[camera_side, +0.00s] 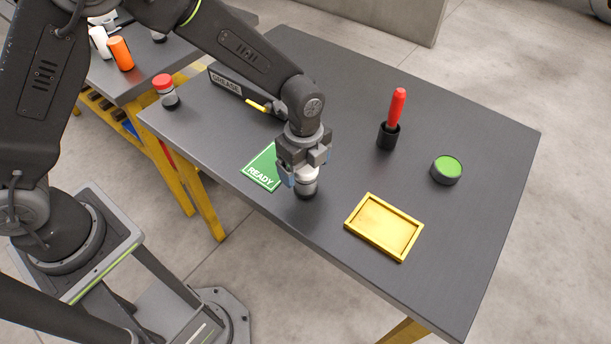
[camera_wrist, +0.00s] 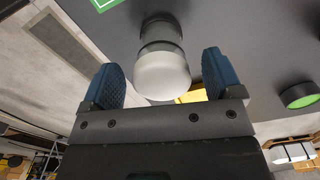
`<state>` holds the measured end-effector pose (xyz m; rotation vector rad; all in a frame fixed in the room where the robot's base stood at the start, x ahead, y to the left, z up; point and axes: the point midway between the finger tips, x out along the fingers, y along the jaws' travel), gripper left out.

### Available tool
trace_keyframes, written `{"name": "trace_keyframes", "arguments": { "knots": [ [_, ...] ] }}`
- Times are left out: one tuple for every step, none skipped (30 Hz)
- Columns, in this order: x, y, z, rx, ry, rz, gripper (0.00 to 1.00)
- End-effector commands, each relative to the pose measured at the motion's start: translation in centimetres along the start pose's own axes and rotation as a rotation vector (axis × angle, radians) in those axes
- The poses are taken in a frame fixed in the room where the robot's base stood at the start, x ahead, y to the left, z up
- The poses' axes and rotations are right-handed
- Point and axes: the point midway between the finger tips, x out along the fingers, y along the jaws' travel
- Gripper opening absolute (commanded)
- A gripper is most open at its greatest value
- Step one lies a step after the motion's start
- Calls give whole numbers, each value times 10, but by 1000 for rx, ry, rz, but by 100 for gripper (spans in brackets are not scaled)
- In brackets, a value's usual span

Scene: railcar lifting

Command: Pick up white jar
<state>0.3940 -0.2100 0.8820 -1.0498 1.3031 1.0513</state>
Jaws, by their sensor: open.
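The white jar (camera_side: 306,180) has a white upper part and a dark base, and stands upright on the dark table beside the green READY card. In the side view my gripper (camera_side: 303,178) is right above it, with its fingers down around its upper part. In the wrist view the jar's white top (camera_wrist: 162,75) shows between the two blue fingers of my gripper (camera_wrist: 168,78). A gap shows on each side, so the fingers are open and apart from it in that view. My gripper partly hides the jar in the side view.
The green READY card (camera_side: 261,168) lies to the left and a yellow tray (camera_side: 384,226) to the right. Beyond are a red-handled tool in a black holder (camera_side: 388,136), a green-topped round container (camera_side: 446,171), a grease case (camera_side: 240,90) and a red-lidded jar (camera_side: 166,92).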

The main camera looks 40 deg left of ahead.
Motion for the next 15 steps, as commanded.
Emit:
{"name": "trace_keyframes", "arguments": {
  "knots": [
    [7, 0, 0, 0, -1, 1, 85],
    [10, 0, 0, 0, -1, 1, 85],
    [14, 0, 0, -1, -1, 0, 85],
    [15, -1, 0, -1, -1, -1, 85],
    [16, -1, 0, -1, -1, -2, 85],
    [17, -1, 0, -1, 0, -2, 85],
    [17, -1, 0, -1, 0, -3, 85],
    [17, -1, 0, -1, 0, -3, 85],
    [17, -1, 0, -1, 0, -3, 85],
    [17, -1, 0, -1, 0, -3, 85],
    [17, -1, 0, -1, 0, -3, 85],
    [17, -1, 0, -1, 0, -3, 84],
    [17, -1, 0, -1, 0, -3, 82],
    [17, -1, 0, -1, 0, -3, 79],
    [17, -1, 0, -1, 0, -3, 75]
  ]
}}
